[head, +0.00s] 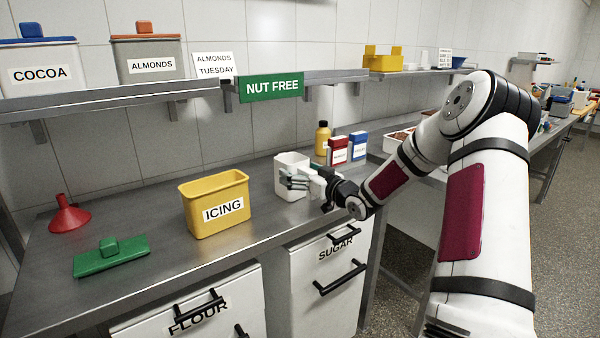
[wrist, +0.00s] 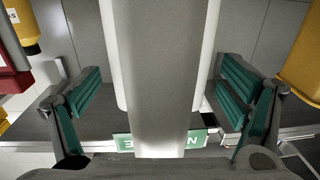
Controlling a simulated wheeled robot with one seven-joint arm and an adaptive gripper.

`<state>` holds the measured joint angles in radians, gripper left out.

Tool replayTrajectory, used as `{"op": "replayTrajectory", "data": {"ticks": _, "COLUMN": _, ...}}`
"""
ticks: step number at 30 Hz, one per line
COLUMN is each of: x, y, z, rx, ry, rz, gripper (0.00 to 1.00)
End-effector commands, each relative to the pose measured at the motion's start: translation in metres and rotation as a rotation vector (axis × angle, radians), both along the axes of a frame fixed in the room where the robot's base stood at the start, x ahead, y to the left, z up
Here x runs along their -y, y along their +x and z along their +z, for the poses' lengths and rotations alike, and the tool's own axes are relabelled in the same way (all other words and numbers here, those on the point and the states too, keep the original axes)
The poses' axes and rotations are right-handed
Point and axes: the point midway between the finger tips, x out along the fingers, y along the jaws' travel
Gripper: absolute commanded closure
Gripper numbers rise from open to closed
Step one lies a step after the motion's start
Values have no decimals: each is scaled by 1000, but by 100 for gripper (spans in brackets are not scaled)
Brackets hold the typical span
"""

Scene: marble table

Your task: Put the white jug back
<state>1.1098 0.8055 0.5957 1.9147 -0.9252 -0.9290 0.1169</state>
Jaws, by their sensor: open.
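The white jug (head: 289,164) stands on the steel worktop between the yellow icing tub and the small boxes. My gripper (head: 298,180) is at its near side and hides part of it. In the wrist view the jug (wrist: 208,50) fills the middle, with a broad grey upright part, seemingly its handle, closest to the camera. The two green-padded fingers of my gripper (wrist: 160,98) stand wide apart, one on each side, with visible gaps to the jug.
A yellow icing tub (head: 216,203), green lid (head: 111,257) and red funnel (head: 70,215) lie to the left. A yellow bottle (head: 322,139), red box (head: 338,150) and blue box (head: 358,146) stand right of the jug. A shelf (head: 130,92) with a green nut-free sign (head: 271,87) runs above.

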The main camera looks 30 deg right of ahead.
Motion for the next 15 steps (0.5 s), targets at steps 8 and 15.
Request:
{"op": "replayTrajectory", "data": {"ticks": 8, "x": 0, "y": 0, "z": -1, "rx": 1, "ry": 0, "rz": -1, "gripper": 9}}
{"op": "replayTrajectory", "data": {"ticks": 15, "x": 3, "y": -44, "z": 4, "rx": -3, "ry": -1, "rz": -2, "gripper": 9}}
